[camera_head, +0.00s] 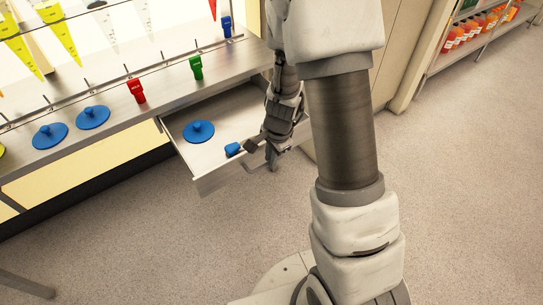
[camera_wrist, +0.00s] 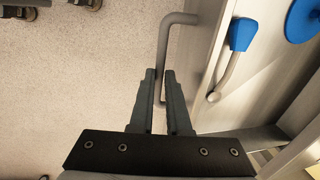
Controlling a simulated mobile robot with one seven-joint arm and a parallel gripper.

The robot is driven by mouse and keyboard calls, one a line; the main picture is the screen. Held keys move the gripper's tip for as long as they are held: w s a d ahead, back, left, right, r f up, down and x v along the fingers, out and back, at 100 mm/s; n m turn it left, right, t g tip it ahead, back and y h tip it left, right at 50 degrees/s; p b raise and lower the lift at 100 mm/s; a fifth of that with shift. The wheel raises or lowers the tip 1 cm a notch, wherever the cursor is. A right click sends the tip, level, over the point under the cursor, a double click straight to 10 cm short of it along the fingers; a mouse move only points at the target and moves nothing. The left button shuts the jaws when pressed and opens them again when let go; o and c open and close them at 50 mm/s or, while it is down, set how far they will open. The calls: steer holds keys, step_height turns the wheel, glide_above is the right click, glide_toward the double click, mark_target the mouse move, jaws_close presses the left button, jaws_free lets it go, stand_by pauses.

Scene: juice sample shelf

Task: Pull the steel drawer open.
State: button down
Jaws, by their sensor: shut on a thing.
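The steel drawer (camera_head: 222,174) is pulled out from under the steel counter, with its inside in view. Its bar handle (camera_wrist: 163,40) is on the front panel. In the wrist view the drawer (camera_wrist: 212,60) lies to the right of the fingers. My gripper (camera_head: 261,152) is at the drawer front. In the wrist view my gripper (camera_wrist: 160,80) has one finger on each side of the handle's bar and is shut on it. The fingers hide part of the bar.
In the drawer are a blue disc (camera_head: 198,131) and a blue-headed tool (camera_wrist: 241,34). The counter (camera_head: 175,92) above bears red and green tags and more blue discs. Shelves with orange bottles (camera_head: 480,27) stand at the far right. The floor before the drawer is clear.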

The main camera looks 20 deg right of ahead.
stand_by(0.4)
steer(key=c, duration=0.9)
jaws_free()
steer(key=shift+r, duration=0.15)
steer(key=s+r+p, duration=0.1)
steer(key=r+p, duration=0.1)
steer(key=r, duration=0.3)
steer(key=s+r+p, duration=0.1)
steer(key=r+p, duration=0.2)
steer(key=r, duration=0.3)
steer(key=s+d+r+p, duration=0.1)
steer(key=r+p, duration=0.2)
steer(key=r, duration=0.3)
steer(key=shift+f, duration=0.1)
steer(key=s+a+r+n+t+h, duration=0.1)
steer(key=s+r+n+t, duration=0.1)
steer(key=s+r+n, duration=0.7)
steer(key=s+a+r+n+t, duration=0.15)
steer(key=s+r+n, duration=0.4)
steer(key=r, duration=0.55)
steer(key=r+p, duration=0.8)
steer(key=p, duration=0.1)
steer(key=r+p, duration=0.4)
steer(key=shift+s+r, duration=0.25)
steer(key=shift+r, duration=0.05)
